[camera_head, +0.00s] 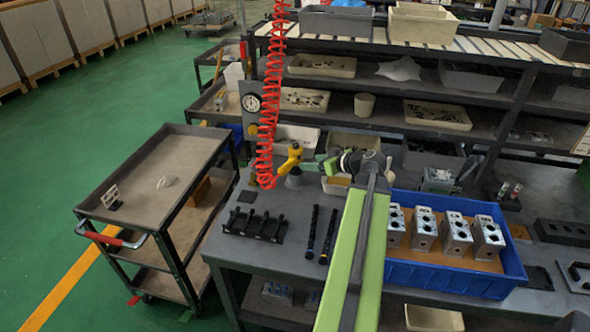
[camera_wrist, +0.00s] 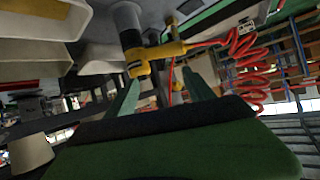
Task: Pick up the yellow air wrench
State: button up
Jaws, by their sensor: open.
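The yellow air wrench (camera_head: 291,158) stands at the back left of the grey workbench (camera_head: 262,196), in a grey round holder (camera_head: 293,181). In the wrist view the yellow air wrench (camera_wrist: 150,54) lies just beyond the fingertips, with a red hose at its right. My gripper (camera_head: 308,164) is at the right of the wrench, close to it. In the wrist view my gripper (camera_wrist: 160,77) is open, its two green fingers apart with nothing gripped. I cannot tell whether a fingertip touches the wrench.
A red coiled hose (camera_head: 267,110) hangs beside the wrench. A blue tray (camera_head: 512,262) with several metal valve blocks is at the right. Shelves with bins rise behind; a cart (camera_head: 150,170) stands left.

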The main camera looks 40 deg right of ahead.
jog(key=t+h, duration=0.1)
send_near(300, 153)
jog(key=b+x, duration=0.4)
jog(key=shift+w+d+f+b, duration=0.15)
jog(key=shift+d+b, duration=0.15)
jog(key=shift+b, duration=0.1)
jog(key=shift+w, duration=0.4)
jog(key=b+x, duration=0.2)
jog(key=x, duration=0.3)
jog(key=shift+w+a+f, duration=0.1)
jog(key=shift+f, duration=0.05)
grip_shut()
